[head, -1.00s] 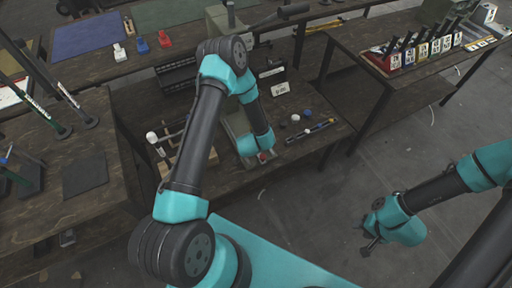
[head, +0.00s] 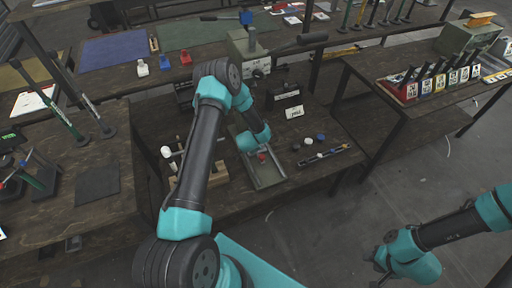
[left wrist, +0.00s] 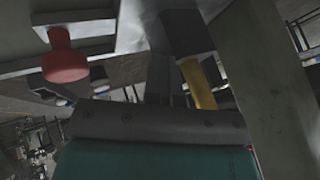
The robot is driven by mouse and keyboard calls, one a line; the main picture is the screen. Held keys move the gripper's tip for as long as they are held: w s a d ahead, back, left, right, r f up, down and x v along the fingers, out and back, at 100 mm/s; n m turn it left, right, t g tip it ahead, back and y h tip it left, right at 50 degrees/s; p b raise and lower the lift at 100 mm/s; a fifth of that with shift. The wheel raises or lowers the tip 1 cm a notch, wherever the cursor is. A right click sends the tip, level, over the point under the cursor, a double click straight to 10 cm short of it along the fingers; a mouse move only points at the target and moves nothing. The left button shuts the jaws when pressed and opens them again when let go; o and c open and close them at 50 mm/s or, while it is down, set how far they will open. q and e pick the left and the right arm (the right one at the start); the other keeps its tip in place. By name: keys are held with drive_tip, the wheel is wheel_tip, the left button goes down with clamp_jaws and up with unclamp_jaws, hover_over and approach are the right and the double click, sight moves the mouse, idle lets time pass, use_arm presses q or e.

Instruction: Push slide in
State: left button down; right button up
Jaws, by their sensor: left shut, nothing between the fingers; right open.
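The slide's red knob (head: 262,157) shows just in front of my left wrist in the head view, over a grey metal track (head: 265,180) that runs toward the bench's front edge. The red knob also shows large at the upper left of the left wrist view (left wrist: 65,62), under a grey metal part. My left gripper (head: 250,140) reaches down at the track, shut and empty. Its fingertips are hidden in the head view, and I cannot tell whether they touch the slide. My right gripper (head: 380,263) is open and empty above the floor at lower right.
The press body (head: 248,50) with its dark lever (head: 305,40) stands behind. A wooden fixture with white knobs (head: 170,155) is left of the track. Small round parts (head: 308,140) and a narrow tool strip (head: 323,155) lie to the right.

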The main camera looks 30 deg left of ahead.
use_arm(q)
drive_tip(key=shift+w+a+r, duration=0.1)
drive_tip(key=shift+w+a, duration=0.1)
drive_tip(key=shift+a, duration=0.1)
drive_tip(key=shift+s+d, duration=0.3)
drive_tip(key=shift+d, duration=0.25)
drive_tip(key=s+d, duration=0.2)
drive_tip(key=shift+s+d+r, duration=0.25)
drive_tip(key=shift+d+r, duration=0.05)
drive_tip(key=shift+d, duration=0.1)
drive_tip(key=v, duration=0.9)
drive_tip(key=shift+s, duration=0.1)
drive_tip(key=s+d+n+g+h, duration=0.3)
drive_tip(key=s+d+n, duration=0.1)
drive_tip(key=s+d, duration=0.3)
drive_tip(key=s+d+n+g+h, duration=0.2)
drive_tip(key=s+d, duration=0.4)
drive_tip(key=s, duration=0.6)
drive_tip(key=shift+s+d+r+n+g+h, duration=0.35)
drive_tip(key=shift+n+g, duration=0.35)
drive_tip(key=shift+n, duration=0.3)
